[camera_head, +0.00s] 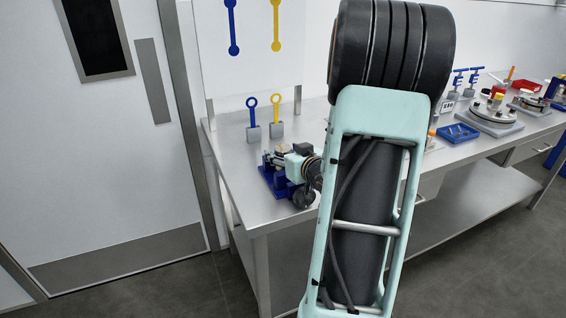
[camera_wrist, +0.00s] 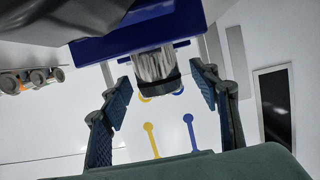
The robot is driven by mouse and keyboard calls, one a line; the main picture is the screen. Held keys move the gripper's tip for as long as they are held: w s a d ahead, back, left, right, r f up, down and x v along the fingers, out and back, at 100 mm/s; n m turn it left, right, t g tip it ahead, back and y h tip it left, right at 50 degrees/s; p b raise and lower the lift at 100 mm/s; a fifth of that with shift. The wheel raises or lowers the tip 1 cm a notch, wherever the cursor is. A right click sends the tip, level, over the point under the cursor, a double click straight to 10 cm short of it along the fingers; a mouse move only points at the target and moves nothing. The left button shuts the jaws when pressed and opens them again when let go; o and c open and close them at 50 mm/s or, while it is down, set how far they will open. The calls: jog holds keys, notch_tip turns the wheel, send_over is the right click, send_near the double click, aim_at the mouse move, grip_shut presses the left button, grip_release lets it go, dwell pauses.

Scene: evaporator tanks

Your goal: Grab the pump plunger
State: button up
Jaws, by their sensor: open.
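In the wrist view, a shiny silver cylinder with a black end (camera_wrist: 155,66), which looks like the pump plunger, sticks out from a blue block (camera_wrist: 135,40). My gripper (camera_wrist: 160,82) is open, with one finger on each side of this cylinder. A gap shows between the cylinder and each finger, so they look apart. In the head view, the blue pump (camera_head: 270,180) stands near the left end of the metal table. The front of my arm is at the pump and hides part of it. My fingers and the plunger cannot be made out clearly there.
A blue ring-ended tool (camera_head: 252,115) and a yellow one (camera_head: 276,113) stand in grey blocks behind the pump. Matching shapes are on the white back panel (camera_head: 255,60). A blue tray (camera_head: 458,133) and other equipment lie farther right. The table's (camera_head: 232,165) left corner is bare.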

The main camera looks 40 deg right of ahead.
jog(key=shift+w+d+f, duration=0.1)
jog(key=shift+w+f, duration=0.05)
jog(key=shift+w, duration=0.3)
grip_shut()
jog(key=shift+w+r, duration=0.1)
jog(key=shift+r, duration=0.2)
